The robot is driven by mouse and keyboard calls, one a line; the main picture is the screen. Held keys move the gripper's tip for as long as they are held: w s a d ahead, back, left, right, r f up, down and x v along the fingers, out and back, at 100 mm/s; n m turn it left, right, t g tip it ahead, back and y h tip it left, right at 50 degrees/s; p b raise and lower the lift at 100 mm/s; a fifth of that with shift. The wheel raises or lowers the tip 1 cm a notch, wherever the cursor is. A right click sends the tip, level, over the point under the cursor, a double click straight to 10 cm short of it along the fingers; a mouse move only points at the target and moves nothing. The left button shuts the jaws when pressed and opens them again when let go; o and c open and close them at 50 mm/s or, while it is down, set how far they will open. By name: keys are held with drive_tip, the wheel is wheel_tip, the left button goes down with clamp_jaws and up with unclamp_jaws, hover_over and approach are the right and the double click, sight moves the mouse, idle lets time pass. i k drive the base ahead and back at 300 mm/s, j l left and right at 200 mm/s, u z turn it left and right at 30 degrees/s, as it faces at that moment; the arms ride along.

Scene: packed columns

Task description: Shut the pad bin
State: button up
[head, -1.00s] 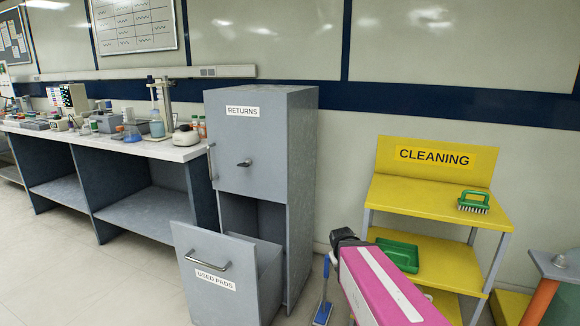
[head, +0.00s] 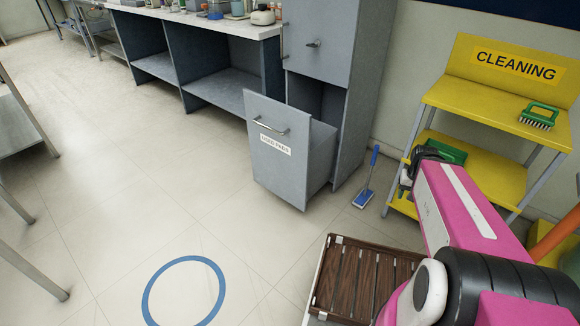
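The pad bin (head: 268,165) is the grey lower drawer of a tall grey cabinet (head: 365,85), labelled "USED PADS". It stands pulled out toward the front left, with a dark gap above it inside the cabinet. Its bar handle (head: 271,128) is on the front panel above the label. My arm reaches from the lower right toward the yellow cleaning stand. My gripper (head: 408,172) is a small dark shape at the arm's far end, to the right of the bin and apart from it. Its fingers cannot be made out.
A blue-handled brush (head: 367,180) stands on the floor between bin and yellow stand (head: 500,105). A brown slatted tray (head: 362,283) is at the bottom. A lab bench (head: 215,28) is behind. Floor left of the bin, with a blue ring (head: 150,300), is clear.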

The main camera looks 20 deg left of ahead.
sight(292, 152)
drive_tip(key=u, duration=1.3)
drive_tip(key=k, duration=0.05)
